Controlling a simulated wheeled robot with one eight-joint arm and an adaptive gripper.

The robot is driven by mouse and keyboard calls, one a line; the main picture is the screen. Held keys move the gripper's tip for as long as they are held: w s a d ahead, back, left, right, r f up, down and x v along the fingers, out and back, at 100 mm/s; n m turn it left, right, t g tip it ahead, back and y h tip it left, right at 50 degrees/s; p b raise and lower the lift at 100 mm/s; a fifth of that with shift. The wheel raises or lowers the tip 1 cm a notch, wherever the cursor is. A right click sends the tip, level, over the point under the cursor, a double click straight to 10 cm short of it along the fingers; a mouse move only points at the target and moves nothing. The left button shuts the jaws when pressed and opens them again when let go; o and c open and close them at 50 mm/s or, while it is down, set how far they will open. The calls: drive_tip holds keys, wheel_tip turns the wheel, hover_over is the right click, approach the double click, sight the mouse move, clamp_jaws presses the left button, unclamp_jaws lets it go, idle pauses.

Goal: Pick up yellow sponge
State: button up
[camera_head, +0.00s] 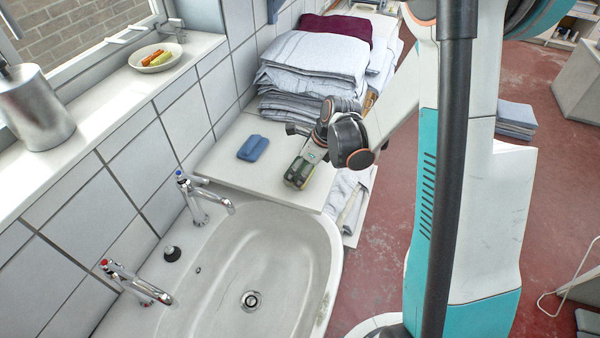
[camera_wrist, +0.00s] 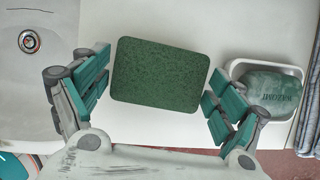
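The sponge (camera_wrist: 158,75) shows a dark green, rough top in the wrist view and lies flat on a white surface. In the head view the sponge (camera_head: 297,173), green with a yellowish side, is at the counter's front edge just beyond the basin, partly covered by my gripper. My gripper (camera_wrist: 160,90) is open, with its teal finger pads apart on the sponge's left and right sides. The pads look very near its edges; I cannot tell whether they touch. In the head view my gripper (camera_head: 312,155) points down over the sponge.
A green soap bar (camera_wrist: 271,90) in a white dish (camera_wrist: 238,70) lies close right of the fingers. A blue block (camera_head: 253,148) is on the white counter (camera_head: 225,158). The basin (camera_head: 250,250) with taps is nearby; folded towels (camera_head: 310,70) stand behind.

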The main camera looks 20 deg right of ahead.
sight(302, 169)
drive_tip(key=shift+c, duration=1.1)
drive_tip(key=shift+r, duration=0.1)
wheel_tip(302, 169, up, 20)
drive_tip(key=p, duration=0.5)
drive_tip(key=shift+p, duration=0.4)
drive_tip(key=shift+o, duration=0.5)
